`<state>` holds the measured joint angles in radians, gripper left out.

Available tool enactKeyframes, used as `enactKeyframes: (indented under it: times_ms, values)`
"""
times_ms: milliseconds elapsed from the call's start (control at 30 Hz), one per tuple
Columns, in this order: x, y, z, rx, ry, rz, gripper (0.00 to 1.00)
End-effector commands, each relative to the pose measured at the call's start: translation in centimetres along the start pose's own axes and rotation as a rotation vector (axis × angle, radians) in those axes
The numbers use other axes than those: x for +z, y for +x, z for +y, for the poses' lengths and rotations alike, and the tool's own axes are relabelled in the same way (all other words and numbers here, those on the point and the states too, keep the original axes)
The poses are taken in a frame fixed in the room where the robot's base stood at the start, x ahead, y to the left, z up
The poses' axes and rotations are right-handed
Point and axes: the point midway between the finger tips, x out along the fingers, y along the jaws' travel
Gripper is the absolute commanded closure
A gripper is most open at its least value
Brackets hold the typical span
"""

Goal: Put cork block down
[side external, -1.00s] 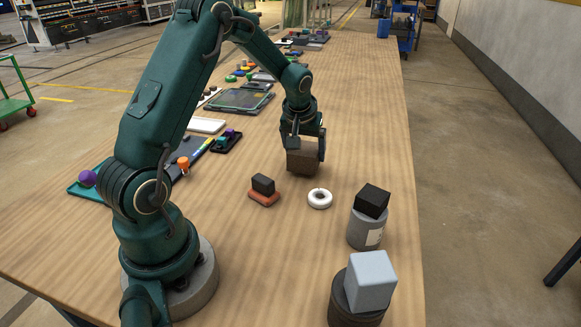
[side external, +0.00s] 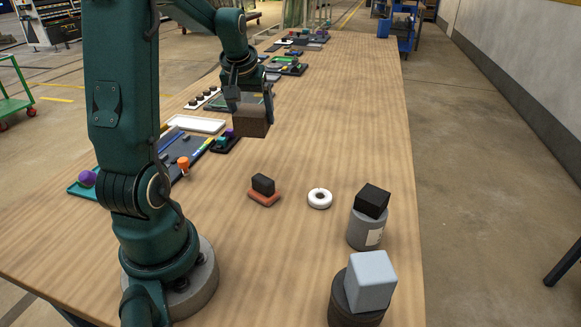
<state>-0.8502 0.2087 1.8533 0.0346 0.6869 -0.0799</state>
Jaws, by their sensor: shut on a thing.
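The cork block (side external: 252,121) is a brown block held by my gripper (side external: 246,106).
A white ring (side external: 319,198) lies on the table near a black block on a reddish base (side external: 263,189). A black block on a grey can (side external: 367,225) and a pale block on a dark cylinder (side external: 368,285) stand at the right. Trays (side external: 197,124) line the left. The table's middle right is clear.

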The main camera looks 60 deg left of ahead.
Motion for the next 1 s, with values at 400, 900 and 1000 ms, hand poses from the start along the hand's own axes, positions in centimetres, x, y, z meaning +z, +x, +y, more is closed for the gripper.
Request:
enactKeyframes:
  times_ms: [400,900,1000]
  values:
    - [3.7,0.3,-1.8,-0.203,-0.478,-0.002,0.69]
    - [9.9,-1.0,-6.9,-0.535,-1.28,0.0,0.69]
    - [10.8,-1.5,-7.9,-0.57,-1.369,0.001,0.69]
